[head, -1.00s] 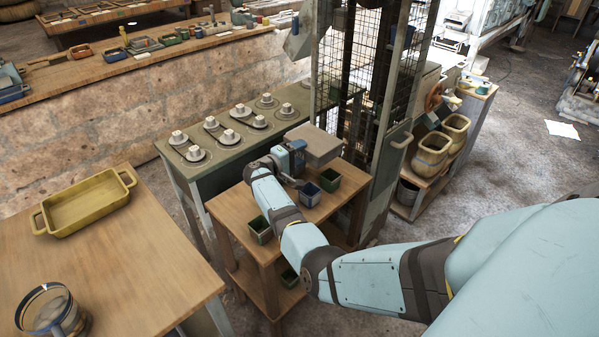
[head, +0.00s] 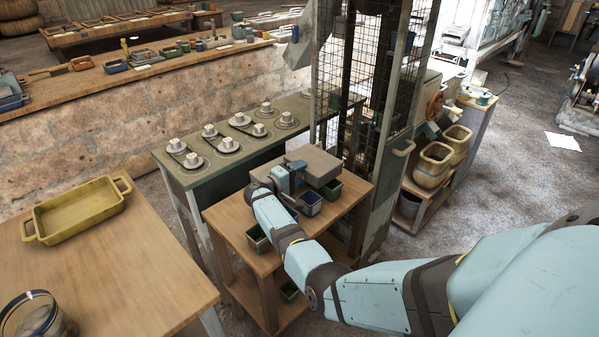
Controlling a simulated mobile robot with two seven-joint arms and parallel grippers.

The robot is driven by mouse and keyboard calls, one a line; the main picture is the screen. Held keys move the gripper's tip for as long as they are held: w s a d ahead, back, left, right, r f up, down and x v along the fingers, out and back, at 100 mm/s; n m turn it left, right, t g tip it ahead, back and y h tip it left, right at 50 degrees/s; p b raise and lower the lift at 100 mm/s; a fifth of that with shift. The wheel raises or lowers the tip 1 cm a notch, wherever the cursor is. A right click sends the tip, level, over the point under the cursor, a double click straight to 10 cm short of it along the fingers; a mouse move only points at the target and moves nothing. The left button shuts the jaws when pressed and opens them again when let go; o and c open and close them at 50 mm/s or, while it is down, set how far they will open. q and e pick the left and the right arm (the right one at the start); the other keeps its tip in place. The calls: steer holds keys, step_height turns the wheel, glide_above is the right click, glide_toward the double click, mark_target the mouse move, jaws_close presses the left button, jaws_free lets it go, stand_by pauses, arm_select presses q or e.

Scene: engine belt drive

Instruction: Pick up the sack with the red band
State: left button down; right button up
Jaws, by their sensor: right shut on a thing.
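My right gripper (head: 285,181) is over the small wooden table (head: 225,215) in the middle. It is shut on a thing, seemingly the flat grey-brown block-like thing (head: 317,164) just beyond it. The gripper and wrist hide part of the hold. I see no red band on this thing, so I cannot tell whether it is the sack. It hangs over or beside the small bins, and I cannot tell whether it touches the table. My left gripper is not in view.
A blue bin (head: 309,203) and green bins (head: 257,239) stand close around the gripper. A mesh cage (head: 366,70) rises right behind. A green bench (head: 228,166) with several pulley-like parts stands behind left. A yellow tray (head: 80,212) lies on the left table, otherwise largely clear.

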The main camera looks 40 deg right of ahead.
steer(key=shift+f, duration=0.15)
steer(key=o, duration=1.1)
steer(key=shift+f, duration=0.1)
steer(key=shift+o, duration=0.2)
